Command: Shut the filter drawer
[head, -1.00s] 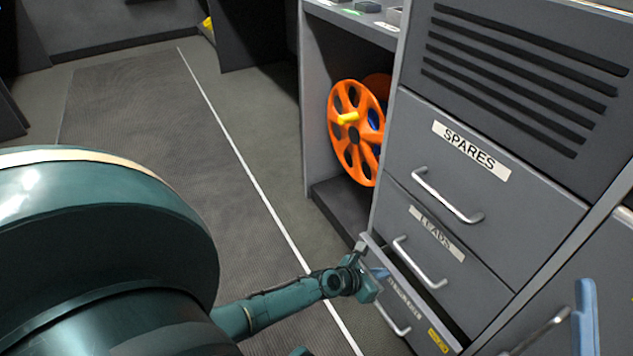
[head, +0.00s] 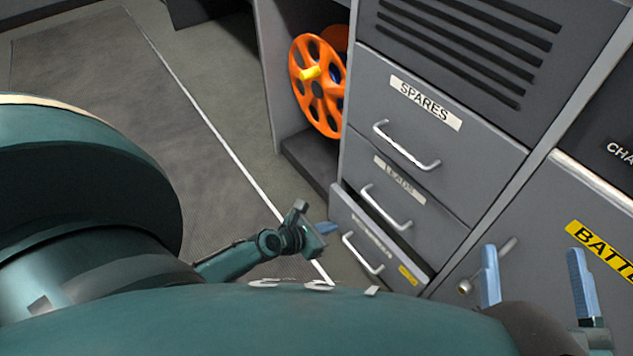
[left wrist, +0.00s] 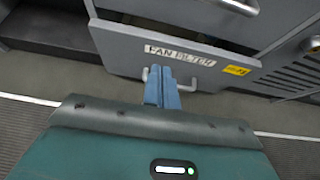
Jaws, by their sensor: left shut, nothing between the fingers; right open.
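The filter drawer (head: 400,262) is the lowest drawer in the grey cabinet and stands partly open, its front jutting out with a dark gap behind its top edge. In the left wrist view its front (left wrist: 118,52) bears a FAN FILTER label and a yellow sticker. My left gripper (head: 328,228) is shut and empty, just before the left part of the drawer front. In the left wrist view its blue fingers (left wrist: 161,72) overlap the drawer handle (left wrist: 147,73); I cannot tell whether they touch. My right gripper (head: 534,278) is open and empty, at the lower right.
The SPARES drawer (head: 450,135) and LEADS drawer (head: 435,205) above are shut. An orange reel (head: 318,95) sits in an open bay to the left. A cabinet door with a battery label (head: 610,255) is at the right. The floor (head: 215,165) left of the cabinet is clear.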

